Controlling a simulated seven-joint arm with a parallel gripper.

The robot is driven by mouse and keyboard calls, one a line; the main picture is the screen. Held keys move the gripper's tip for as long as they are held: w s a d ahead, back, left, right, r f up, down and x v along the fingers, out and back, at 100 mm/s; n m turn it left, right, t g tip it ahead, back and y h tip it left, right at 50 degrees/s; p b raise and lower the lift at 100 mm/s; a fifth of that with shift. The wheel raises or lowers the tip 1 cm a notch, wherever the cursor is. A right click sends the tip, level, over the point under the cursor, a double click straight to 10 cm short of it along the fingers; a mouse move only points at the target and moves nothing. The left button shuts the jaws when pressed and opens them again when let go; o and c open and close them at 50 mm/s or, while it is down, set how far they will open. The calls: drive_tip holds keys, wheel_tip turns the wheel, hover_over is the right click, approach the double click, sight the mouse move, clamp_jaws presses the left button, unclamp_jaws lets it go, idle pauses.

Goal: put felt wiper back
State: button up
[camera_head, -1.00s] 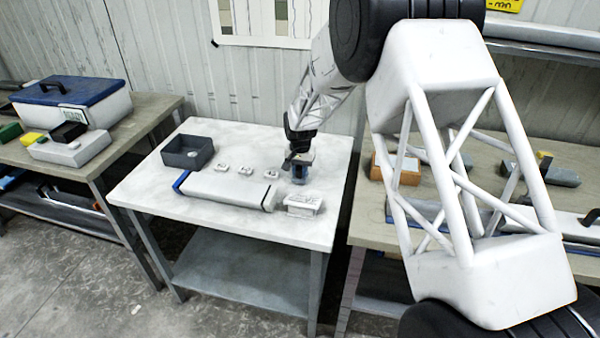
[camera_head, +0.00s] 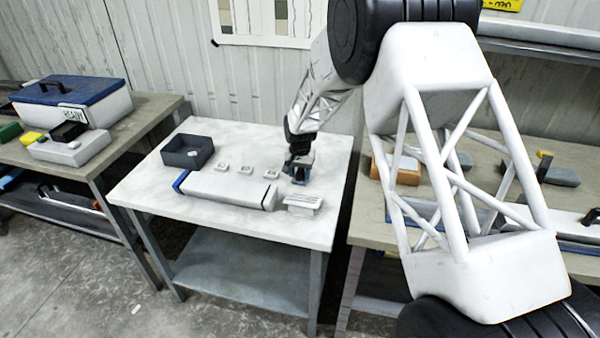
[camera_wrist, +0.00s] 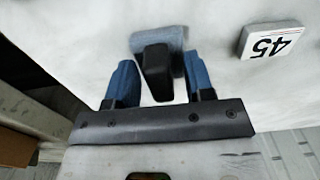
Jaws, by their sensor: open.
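The felt wiper, a blue-grey felt block (camera_wrist: 172,38) with a black grip (camera_wrist: 156,68), lies on the white table (camera_head: 130,190). My gripper (camera_wrist: 160,66) is open, with one blue-tipped finger on each side of the black grip and gaps showing between. In the head view my gripper (camera_head: 300,174) is low over the right part of the table and mostly hides the wiper. A white core liner (camera_head: 225,189) with a blue end lies to its left. A dark grey open bin (camera_head: 187,142) stands at the table's back left.
Small white number blocks (camera_head: 245,169) stand in a row between bin and gripper; one reads 45 (camera_wrist: 269,42) in the wrist view. A white labelled box (camera_head: 302,204) sits just in front of my gripper. The table's front left is clear.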

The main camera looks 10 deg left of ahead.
sight(301, 170)
drive_tip(key=shift+r, duration=0.15)
wheel_tip(301, 170, up, 12)
idle(0.7)
idle(0.8)
drive_tip(key=s+d+r+t, duration=0.1)
drive_tip(key=s+d+r, duration=0.85)
drive_tip(key=d, duration=0.35)
drive_tip(key=s+d+r, duration=0.9)
drive_tip(key=s+d, duration=0.1)
drive_tip(key=d, duration=0.3)
drive_tip(key=s+d, duration=0.4)
drive_tip(key=s, duration=0.5)
drive_tip(key=s+d+t, duration=0.1)
drive_tip(key=s+d, duration=0.4)
drive_tip(key=s, duration=0.5)
drive_tip(key=s+d+f, duration=0.1)
drive_tip(key=s+d, duration=0.4)
drive_tip(key=s, duration=0.5)
drive_tip(key=shift+s+t, duration=0.2)
drive_tip(key=shift+t, duration=0.1)
